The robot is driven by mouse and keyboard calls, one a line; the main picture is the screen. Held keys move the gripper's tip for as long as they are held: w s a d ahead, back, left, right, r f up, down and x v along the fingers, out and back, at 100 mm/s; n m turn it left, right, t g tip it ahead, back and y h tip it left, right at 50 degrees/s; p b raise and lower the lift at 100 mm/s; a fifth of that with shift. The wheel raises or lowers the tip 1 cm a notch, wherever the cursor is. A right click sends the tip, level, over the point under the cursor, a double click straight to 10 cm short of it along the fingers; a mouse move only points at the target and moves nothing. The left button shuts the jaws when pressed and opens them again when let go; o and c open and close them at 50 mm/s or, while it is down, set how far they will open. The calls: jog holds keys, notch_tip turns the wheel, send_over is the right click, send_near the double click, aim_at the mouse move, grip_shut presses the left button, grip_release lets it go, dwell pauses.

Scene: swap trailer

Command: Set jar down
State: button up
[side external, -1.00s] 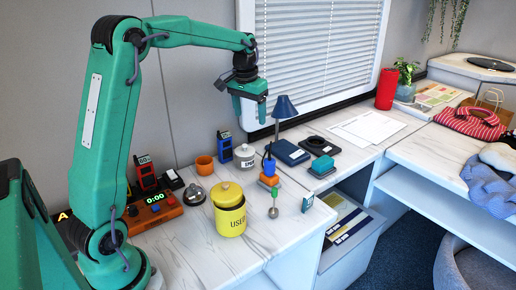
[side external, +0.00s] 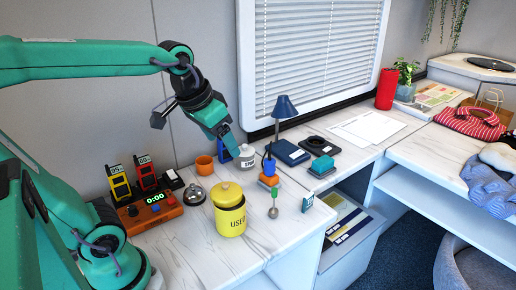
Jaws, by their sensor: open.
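A small grey-white jar (side external: 246,160) with a dark-lettered label stands upright on the white desk, towards the wall. A larger yellow jar (side external: 230,219) marked USED, with a yellow lid, stands upright nearer the front. My gripper (side external: 229,144) is open and tilted downward, just up and left of the grey-white jar and overlapping its edge in the picture. I cannot tell whether it touches that jar. The gap between the fingers is hard to see from here.
An orange cup (side external: 204,165), a silver bell (side external: 194,194) and an orange timer box (side external: 152,210) stand to the left. A blue lamp (side external: 284,107) and a blue box (side external: 290,152) stand to the right. The desk is clear front left of the yellow jar.

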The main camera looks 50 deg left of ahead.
jog(key=s+d+f+t, duration=0.1)
jog(key=s+d+f, duration=0.1)
jog(key=s, duration=0.4)
jog(key=shift+d+f+m, duration=0.25)
jog(key=shift+f+m, duration=0.15)
jog(key=shift+f, duration=0.1)
